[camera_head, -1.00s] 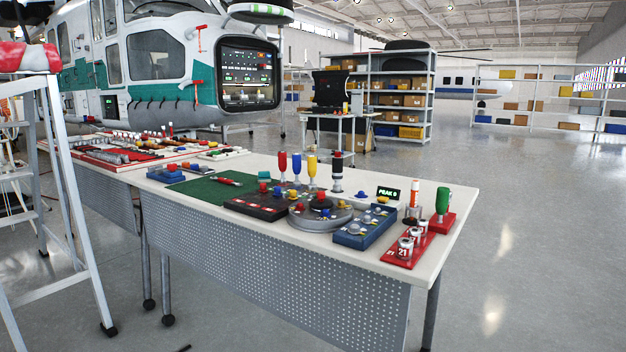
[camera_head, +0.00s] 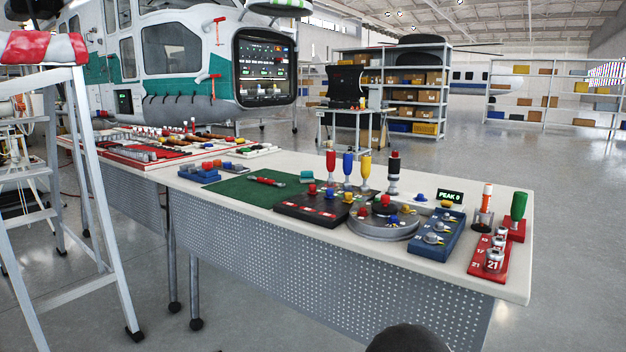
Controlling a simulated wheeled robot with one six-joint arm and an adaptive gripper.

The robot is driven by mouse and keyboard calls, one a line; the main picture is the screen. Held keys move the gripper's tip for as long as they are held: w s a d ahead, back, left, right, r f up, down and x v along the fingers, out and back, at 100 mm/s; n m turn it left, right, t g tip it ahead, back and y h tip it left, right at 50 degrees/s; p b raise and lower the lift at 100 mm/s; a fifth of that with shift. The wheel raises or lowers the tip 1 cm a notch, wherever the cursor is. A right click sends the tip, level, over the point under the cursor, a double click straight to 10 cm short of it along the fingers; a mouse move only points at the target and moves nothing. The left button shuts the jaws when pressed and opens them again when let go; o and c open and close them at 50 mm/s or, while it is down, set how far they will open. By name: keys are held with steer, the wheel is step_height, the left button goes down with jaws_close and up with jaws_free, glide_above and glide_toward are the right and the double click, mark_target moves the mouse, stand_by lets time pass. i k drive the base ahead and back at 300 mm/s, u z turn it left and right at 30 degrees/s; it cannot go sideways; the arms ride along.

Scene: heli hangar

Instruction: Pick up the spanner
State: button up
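I cannot pick out a spanner for certain. Small tools lie crowded on a red-lined tray (camera_head: 112,160) on the far left part of the long workbench (camera_head: 410,266), too small to tell apart. A slim red item with a pale tip (camera_head: 266,181) lies on the green mat (camera_head: 236,193); I cannot tell what tool it is. My gripper is not in view. A dark rounded shape, perhaps part of my arm, shows at the bottom edge.
The bench carries a grey round turntable (camera_head: 385,228), a blue block (camera_head: 436,240), a red socket block (camera_head: 490,262) and upright coloured-handled drivers. A stepladder (camera_head: 88,165) stands at left beside a helicopter (camera_head: 185,58). Open floor lies right of the bench.

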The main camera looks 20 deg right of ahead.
mark_target(263, 180)
steer(key=i, duration=1.2)
steer(key=u, duration=1.1)
